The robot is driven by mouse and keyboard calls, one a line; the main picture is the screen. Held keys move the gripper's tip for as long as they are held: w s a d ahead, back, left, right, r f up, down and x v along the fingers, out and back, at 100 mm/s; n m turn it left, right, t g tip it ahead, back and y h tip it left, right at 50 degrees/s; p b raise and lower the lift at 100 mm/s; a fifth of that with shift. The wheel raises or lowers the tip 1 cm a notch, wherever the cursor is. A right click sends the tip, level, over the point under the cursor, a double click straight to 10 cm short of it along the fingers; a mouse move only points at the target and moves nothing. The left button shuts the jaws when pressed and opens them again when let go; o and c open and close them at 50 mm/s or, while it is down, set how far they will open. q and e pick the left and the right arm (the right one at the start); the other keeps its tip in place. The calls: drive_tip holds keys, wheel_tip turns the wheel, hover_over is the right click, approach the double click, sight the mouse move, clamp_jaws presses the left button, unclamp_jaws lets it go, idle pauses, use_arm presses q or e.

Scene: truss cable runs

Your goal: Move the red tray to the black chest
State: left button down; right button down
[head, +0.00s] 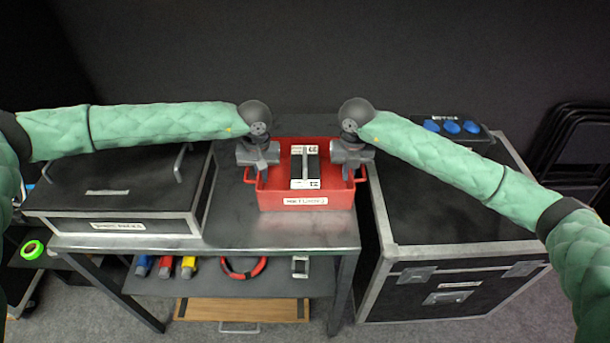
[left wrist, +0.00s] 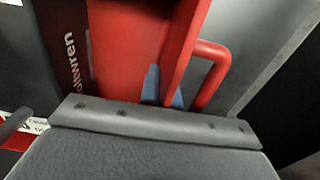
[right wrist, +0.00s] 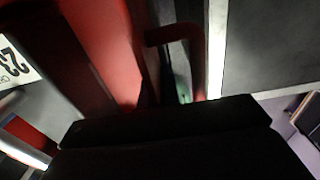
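The red tray (head: 330,197) rests on the metal table, with a white label on its front and a handle at each side. A black block with white labelled ends (head: 305,167) lies in it. My left gripper (head: 258,158) is at the tray's left side. In the left wrist view, its blue-grey fingertips sit closely on both faces of the tray wall (left wrist: 178,60), beside the handle (left wrist: 212,72). My right gripper (head: 352,156) is at the right side by the other handle (right wrist: 197,60); its fingers are mostly dark and hidden. The black chest (head: 440,225), metal-edged, stands right of the table.
A smaller black case (head: 120,185) with handles covers the table's left part. The lower shelf (head: 205,285) holds tools. Folded chairs (head: 580,140) stand far right.

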use_arm(q)
drive_tip(key=shift+r, duration=0.2)
use_arm(e)
drive_tip(key=shift+w+r, duration=0.1)
drive_tip(key=shift+r, duration=0.1)
